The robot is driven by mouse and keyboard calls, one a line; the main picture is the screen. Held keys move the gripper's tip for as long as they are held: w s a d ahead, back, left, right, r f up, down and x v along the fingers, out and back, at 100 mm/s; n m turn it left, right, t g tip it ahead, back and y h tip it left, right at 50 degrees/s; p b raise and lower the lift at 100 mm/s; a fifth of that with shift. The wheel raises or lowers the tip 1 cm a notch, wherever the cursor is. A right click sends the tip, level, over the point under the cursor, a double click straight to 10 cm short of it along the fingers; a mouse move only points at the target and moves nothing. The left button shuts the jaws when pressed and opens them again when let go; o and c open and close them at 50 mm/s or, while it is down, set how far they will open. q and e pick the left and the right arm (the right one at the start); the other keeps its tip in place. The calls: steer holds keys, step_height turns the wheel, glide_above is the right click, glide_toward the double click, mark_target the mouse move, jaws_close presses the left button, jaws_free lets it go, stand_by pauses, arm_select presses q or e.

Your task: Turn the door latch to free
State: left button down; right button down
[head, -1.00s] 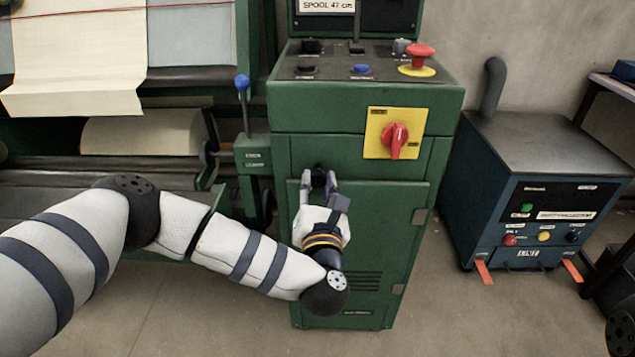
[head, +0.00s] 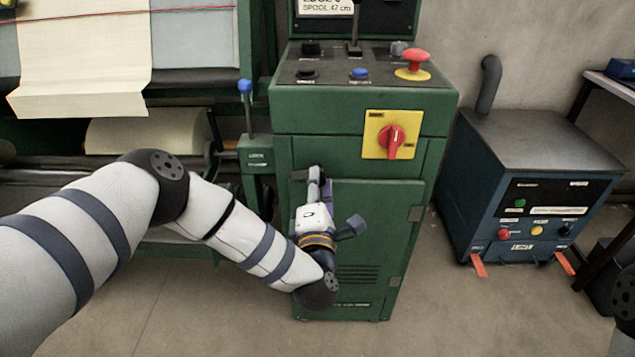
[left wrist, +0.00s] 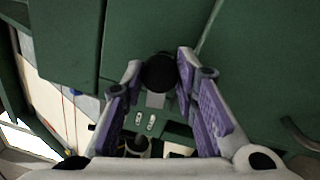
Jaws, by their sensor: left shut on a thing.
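The green cabinet door (head: 370,230) is closed, with its dark latch (head: 299,175) at the upper left corner. A short dark part of the latch sticks out to the left of my fingers, roughly level. My left gripper (head: 314,178) is shut on the latch, with its wrist rolled so that one finger largely hides the other. In the left wrist view a dark round part of the latch (left wrist: 159,73) sits between the fingertips of the gripper (left wrist: 161,64). The fingers cover much of the latch. My right gripper is not in view.
A red rotary switch (head: 391,139) on a yellow plate is above the door. A red mushroom button (head: 416,60) tops the cabinet. A blue-knobbed lever (head: 246,100) stands close at the left. A blue machine (head: 540,190) stands to the right.

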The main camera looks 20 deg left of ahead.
arm_select(q)
steer(key=shift+m, duration=0.7)
steer(key=shift+a+f+m, duration=0.1)
steer(key=shift+m, duration=0.2)
steer(key=c, duration=1.3)
jaws_free()
steer(key=shift+s, duration=0.1)
steer(key=v, duration=1.2)
steer(key=shift+a, duration=0.1)
